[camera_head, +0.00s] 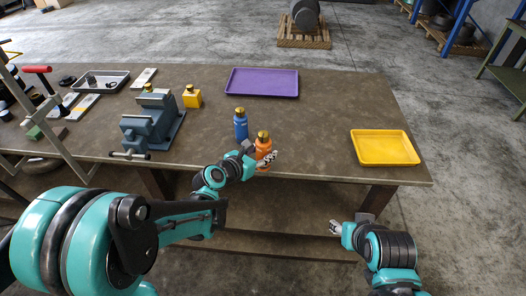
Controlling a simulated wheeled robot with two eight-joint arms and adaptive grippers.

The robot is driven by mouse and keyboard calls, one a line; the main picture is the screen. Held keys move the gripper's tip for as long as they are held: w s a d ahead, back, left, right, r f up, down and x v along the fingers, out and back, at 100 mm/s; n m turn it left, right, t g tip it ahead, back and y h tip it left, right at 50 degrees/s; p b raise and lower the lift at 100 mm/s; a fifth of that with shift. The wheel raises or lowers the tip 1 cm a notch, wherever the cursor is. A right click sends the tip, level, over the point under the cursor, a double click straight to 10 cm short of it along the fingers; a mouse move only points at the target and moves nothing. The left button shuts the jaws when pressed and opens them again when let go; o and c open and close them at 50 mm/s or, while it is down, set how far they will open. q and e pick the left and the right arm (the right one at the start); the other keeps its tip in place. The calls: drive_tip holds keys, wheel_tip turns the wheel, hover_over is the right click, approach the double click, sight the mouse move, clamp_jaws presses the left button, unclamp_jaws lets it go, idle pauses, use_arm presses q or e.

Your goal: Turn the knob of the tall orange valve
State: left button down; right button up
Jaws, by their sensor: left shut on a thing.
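The tall orange valve (262,151) stands upright near the front edge of the table, with a brass-coloured knob (263,136) on top. My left gripper (267,158) is at the orange valve's body, below the knob, and is shut on it; the fingers and wrist partly hide the lower body. A blue valve (241,127) with a similar brass-coloured knob stands just behind and to the left. My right gripper (335,228) is in front of the table, below its edge and away from the valve. Its fingers are too small to read.
A yellow tray (385,161) lies at the table's right end and a purple tray (262,94) at the back. A grey vise (150,124) and a short yellow valve (192,98) stand on the left. The tabletop between the orange valve and the yellow tray is clear.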

drive_tip(key=m+y, duration=1.7)
drive_tip(key=m, duration=0.5)
approach(264, 133)
drive_tip(key=x, duration=1)
drive_tip(key=shift+s+f, duration=0.1)
drive_tip(key=shift+f, duration=0.05)
clamp_jaws()
